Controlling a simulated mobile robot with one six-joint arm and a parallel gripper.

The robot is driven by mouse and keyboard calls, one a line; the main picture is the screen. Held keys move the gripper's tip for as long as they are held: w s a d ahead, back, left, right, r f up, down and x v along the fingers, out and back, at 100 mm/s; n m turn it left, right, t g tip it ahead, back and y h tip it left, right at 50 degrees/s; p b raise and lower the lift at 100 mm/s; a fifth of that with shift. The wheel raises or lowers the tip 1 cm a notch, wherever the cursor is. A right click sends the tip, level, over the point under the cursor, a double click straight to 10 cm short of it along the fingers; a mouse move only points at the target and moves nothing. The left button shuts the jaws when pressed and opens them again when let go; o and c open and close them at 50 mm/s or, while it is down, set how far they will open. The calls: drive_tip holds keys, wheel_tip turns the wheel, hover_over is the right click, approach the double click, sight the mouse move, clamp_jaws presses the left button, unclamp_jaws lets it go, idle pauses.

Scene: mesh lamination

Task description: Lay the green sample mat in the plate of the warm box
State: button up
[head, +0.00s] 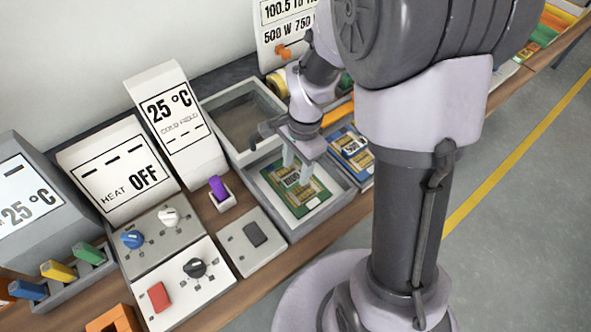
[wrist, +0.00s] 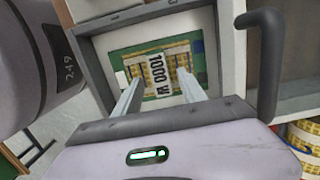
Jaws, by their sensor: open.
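A green mat (head: 311,200) with gold blocks and a white label lies inside a grey-walled open box (head: 281,222) with a pale floor. The wrist view also shows the mat (wrist: 197,48), its label reading 1000 W. My gripper (head: 297,170) is over the mat, pointing down, its pale fingers apart. In the wrist view my gripper (wrist: 160,78) has one finger on either side of the label. I cannot tell whether the fingertips touch the mat. No sign in view names this box as the warm box.
Behind it stands an empty open box (head: 241,119). A blue mat (head: 352,146) lies to the right. A sign reads HEAT OFF (head: 116,168).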

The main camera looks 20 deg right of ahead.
wheel_tip(320, 180, up, 10)
drive_tip(key=d+f+p, duration=0.1)
drive_tip(key=p, duration=0.2)
wheel_tip(320, 180, up, 8)
drive_tip(key=f+n+t, duration=0.1)
drive_tip(key=n+t, duration=0.1)
drive_tip(key=n, duration=0.1)
hover_over(297, 191)
drive_tip(key=s+a+r+n+t, duration=0.3)
drive_tip(key=s+r+n, duration=0.4)
drive_tip(key=s, duration=0.3)
drive_tip(key=shift+s+a+r+t+y, duration=0.2)
drive_tip(key=shift+r+t+y, duration=0.1)
drive_tip(key=shift+t, duration=0.3)
wheel_tip(297, 191, down, 3)
drive_tip(key=b, duration=0.3)
drive_tip(key=shift+r, duration=0.1)
